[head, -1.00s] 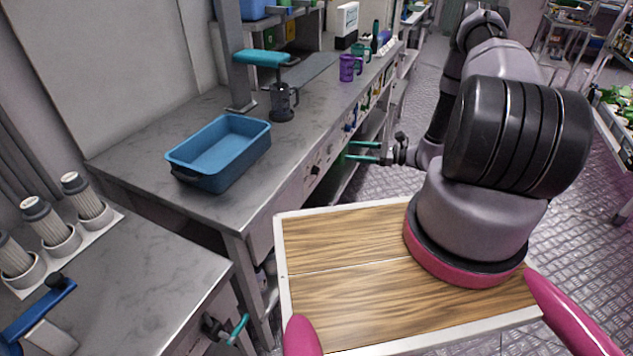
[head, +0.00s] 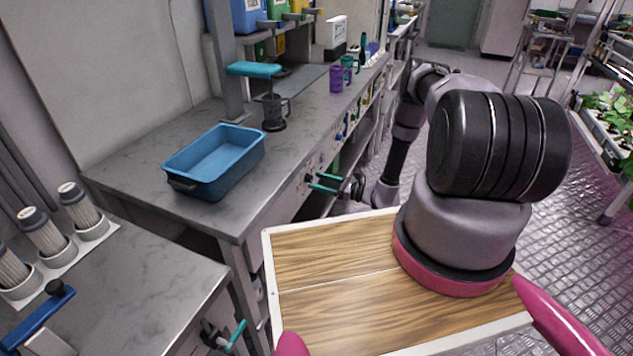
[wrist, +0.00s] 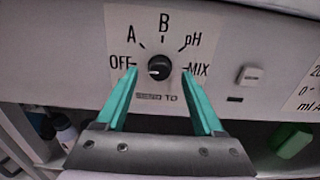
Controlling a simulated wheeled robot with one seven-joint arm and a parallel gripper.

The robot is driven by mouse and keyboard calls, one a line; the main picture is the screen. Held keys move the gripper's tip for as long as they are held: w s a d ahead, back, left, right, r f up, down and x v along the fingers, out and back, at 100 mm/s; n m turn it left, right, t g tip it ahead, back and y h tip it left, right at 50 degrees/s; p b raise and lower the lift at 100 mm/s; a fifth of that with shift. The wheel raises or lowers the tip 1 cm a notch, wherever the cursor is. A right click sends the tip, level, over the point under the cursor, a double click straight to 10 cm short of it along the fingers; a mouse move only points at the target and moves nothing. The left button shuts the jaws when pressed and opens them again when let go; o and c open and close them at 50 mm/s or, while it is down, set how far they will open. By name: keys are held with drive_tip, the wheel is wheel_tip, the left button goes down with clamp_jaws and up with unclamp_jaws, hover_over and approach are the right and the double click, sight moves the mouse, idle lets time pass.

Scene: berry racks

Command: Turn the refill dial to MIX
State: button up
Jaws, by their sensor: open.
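The refill dial (wrist: 159,67) is a small dark round knob on a pale plate in the wrist view. Labels OFF, A, B, pH and MIX stand around it, with OFF at left and MIX at right. A light mark on the knob points left, toward OFF. My gripper (wrist: 162,72) is open, its teal fingers on either side of the knob with a gap to each. Whether the tips reach the panel is unclear. In the head view my gripper (head: 322,183) is at the bench's front panel; the dial itself is hard to make out there.
A purple mug (head: 337,79) is farther back. A white switch (wrist: 250,76) sits right of the dial. The aisle floor (head: 560,220) at right is clear.

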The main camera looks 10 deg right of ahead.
drive_tip(key=shift+w+a, duration=0.45)
drive_tip(key=shift+a, duration=0.1)
clamp_jaws()
